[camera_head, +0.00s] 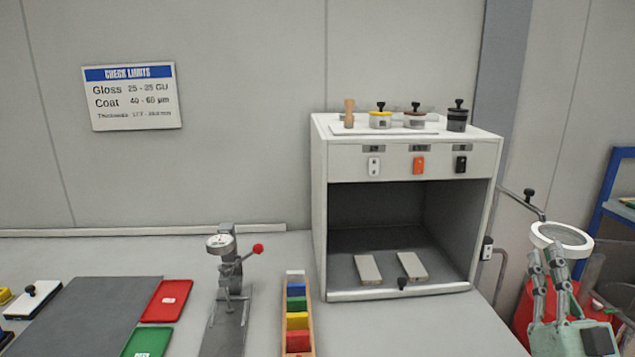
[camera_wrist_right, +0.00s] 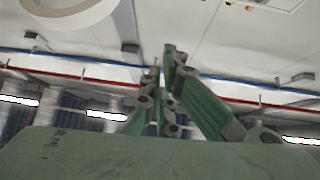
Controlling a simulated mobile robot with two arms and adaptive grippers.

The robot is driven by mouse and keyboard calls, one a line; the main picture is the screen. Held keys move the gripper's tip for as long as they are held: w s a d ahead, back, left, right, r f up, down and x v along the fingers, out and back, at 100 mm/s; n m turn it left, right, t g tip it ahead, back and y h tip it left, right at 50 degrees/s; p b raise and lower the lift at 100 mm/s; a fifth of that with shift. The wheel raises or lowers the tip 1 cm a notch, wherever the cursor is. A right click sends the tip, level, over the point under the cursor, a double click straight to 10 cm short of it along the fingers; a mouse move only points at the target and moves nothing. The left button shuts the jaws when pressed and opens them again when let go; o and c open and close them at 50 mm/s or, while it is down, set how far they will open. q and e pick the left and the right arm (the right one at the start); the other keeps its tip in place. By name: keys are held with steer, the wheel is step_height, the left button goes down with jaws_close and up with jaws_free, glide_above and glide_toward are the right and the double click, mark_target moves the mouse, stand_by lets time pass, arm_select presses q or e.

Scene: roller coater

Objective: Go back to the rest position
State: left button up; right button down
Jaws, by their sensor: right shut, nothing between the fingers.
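My right gripper (camera_head: 556,262) is at the right edge of the head view, raised with its fingers pointing up, to the right of the white cabinet. Its fingers are together with nothing between them. In the right wrist view the gripper (camera_wrist_right: 163,62) points toward the ceiling, and its fingertips meet near the middle of the picture. A round white-rimmed magnifier (camera_head: 562,238) shows just behind the fingertips; I cannot tell whether they touch. My left gripper is not in either view.
The white cabinet (camera_head: 318,200) holds two light blocks (camera_head: 368,269) inside and jars on top. A dial gauge stand (camera_head: 222,245), a row of coloured blocks (camera_head: 297,320) and a red tray (camera_head: 166,300) are on the bench. A red bin (camera_head: 525,310) stands near the right gripper.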

steer(key=s+a+f+m+g+h, duration=0.15)
steer(key=f+g, duration=0.25)
steer(key=f, duration=0.4)
steer(key=a+f+g, duration=0.3)
steer(key=f+g, duration=0.1)
steer(key=f, duration=0.4)
steer(key=s+a+f+g+h, duration=0.15)
steer(key=f+g, duration=0.25)
steer(key=f, duration=0.4)
steer(key=s+a+f+n+g+y, duration=0.1)
steer(key=s+a+f+g, duration=0.35)
steer(key=s, duration=0.35)
steer(key=s+a+f+n+g+y, duration=0.1)
steer(key=s+a+f+n+g, duration=0.2)
steer(key=s+f, duration=0.4)
steer(key=s+a+f+g+y, duration=0.2)
steer(key=s+a+f+g, duration=0.25)
steer(key=s, duration=0.45)
step_height(320, 180, down, 27)
steer(key=s, duration=0.2)
steer(key=s+d+f+g, duration=0.1)
steer(key=s+d+f, duration=0.2)
steer(key=s+f, duration=1.1)
steer(key=s, duration=0.2)
steer(key=shift+s+f+n+g+h, duration=0.3)
steer(key=shift+f+n, duration=0.05)
